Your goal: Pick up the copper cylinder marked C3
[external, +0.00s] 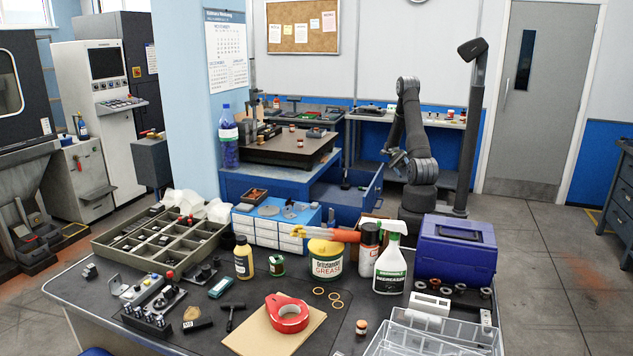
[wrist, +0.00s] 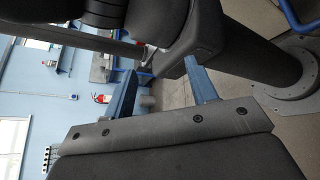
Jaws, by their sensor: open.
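Several small copper cylinders with pale bands show in the external view. One (external: 300,142) stands on the dark plate (external: 262,153) of the blue-based bench, with another (external: 292,128) just behind it. Others stand on the back bench, and one (external: 361,327) is on the front table. Their marks are too small to read, so I cannot tell which is C3. My gripper (external: 389,153) is right of the plate and apart from the cylinders. In the wrist view its blue fingers (wrist: 163,88) are spread with nothing between them, and no copper cylinder is visible there.
A blue cabinet (external: 345,200) with an opened drawer stands between the plate and my arm. The back bench (external: 405,117) holds small items. A blue bottle (external: 228,140) stands at the plate's left. The front table is crowded with a spray bottle (external: 390,265), grease tub (external: 326,262) and toolbox (external: 455,250).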

